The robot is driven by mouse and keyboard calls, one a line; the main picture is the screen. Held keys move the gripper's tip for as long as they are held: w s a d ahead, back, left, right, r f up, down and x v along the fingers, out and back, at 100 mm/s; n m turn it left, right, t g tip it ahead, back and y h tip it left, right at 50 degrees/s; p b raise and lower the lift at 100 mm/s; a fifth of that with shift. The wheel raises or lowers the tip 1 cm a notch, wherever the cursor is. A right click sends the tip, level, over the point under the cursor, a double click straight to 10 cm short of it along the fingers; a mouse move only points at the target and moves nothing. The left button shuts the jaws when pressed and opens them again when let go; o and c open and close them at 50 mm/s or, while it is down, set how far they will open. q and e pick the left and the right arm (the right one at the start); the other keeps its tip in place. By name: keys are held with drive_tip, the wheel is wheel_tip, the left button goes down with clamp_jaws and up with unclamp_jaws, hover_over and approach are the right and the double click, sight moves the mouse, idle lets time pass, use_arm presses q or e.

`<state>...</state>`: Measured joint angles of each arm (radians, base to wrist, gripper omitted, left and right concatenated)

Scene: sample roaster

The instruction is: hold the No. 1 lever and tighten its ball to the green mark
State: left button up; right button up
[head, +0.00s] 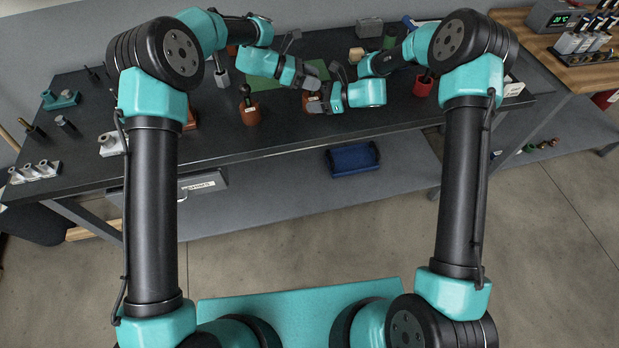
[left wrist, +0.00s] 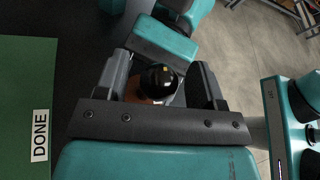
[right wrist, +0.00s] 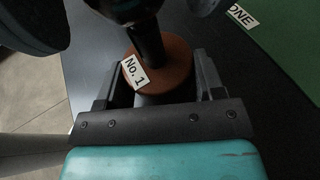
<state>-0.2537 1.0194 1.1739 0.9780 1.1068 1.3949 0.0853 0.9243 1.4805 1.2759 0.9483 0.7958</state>
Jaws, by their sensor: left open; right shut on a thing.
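The No. 1 lever has a round brown base (right wrist: 178,62) with a "No. 1" label, and a black stem (right wrist: 147,42) rising from it. Its black ball (left wrist: 158,78), with a small yellow mark, shows in the left wrist view. My right gripper (right wrist: 160,80) is low at the lever, its fingers shut on either side of the brown base. My left gripper (left wrist: 160,85) is above it and open, with the ball between its fingers and gaps beside it. In the head view, my grippers largely hide the lever. I cannot see a green mark.
A green mat (left wrist: 22,95) marked "DONE" lies beside the lever on the dark bench. Another brown-based lever (head: 249,110) stands to the left, and a red-based one (head: 421,88) to the right. A blue tray (head: 352,158) sits on the lower shelf.

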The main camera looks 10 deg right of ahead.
use_arm(q)
drive_tip(key=shift+n+t, duration=1)
drive_tip(key=shift+t, duration=0.2)
drive_tip(key=w+v, duration=0.1)
drive_tip(key=v, duration=1.1)
drive_tip(key=s+d+r+m+g, duration=0.2)
drive_tip(key=s+d+m, duration=0.1)
drive_tip(key=s+d, duration=0.1)
drive_tip(key=s+d+f+m+y, duration=0.1)
drive_tip(key=s+d+f+m, duration=0.1)
drive_tip(key=d+f+m, duration=0.1)
drive_tip(key=s+d+f+m+g+y, duration=0.1)
drive_tip(key=s+d+f+m, duration=0.4)
drive_tip(key=d+f+m, duration=0.1)
drive_tip(key=f, duration=0.1)
drive_tip(key=shift+s+g+y, duration=0.2)
drive_tip(key=shift+g+y, duration=0.1)
drive_tip(key=shift+y, duration=0.1)
drive_tip(key=s+d+f+m+g+y, duration=0.1)
drive_tip(key=s+d+f+m, duration=0.1)
drive_tip(key=s+f+m, duration=0.2)
drive_tip(key=s+d+f+m+y, duration=0.1)
drive_tip(key=s+d+f+m, duration=0.2)
drive_tip(key=s+f+m, duration=0.15)
drive_tip(key=s+a+f+m+t+y, duration=0.1)
drive_tip(key=s+a+f+m+y, duration=0.1)
drive_tip(key=a+f, duration=0.6)
drive_tip(key=shift+a+f+y, duration=0.3)
drive_tip(key=shift+a+f, duration=0.1)
drive_tip(key=shift+a, duration=0.75)
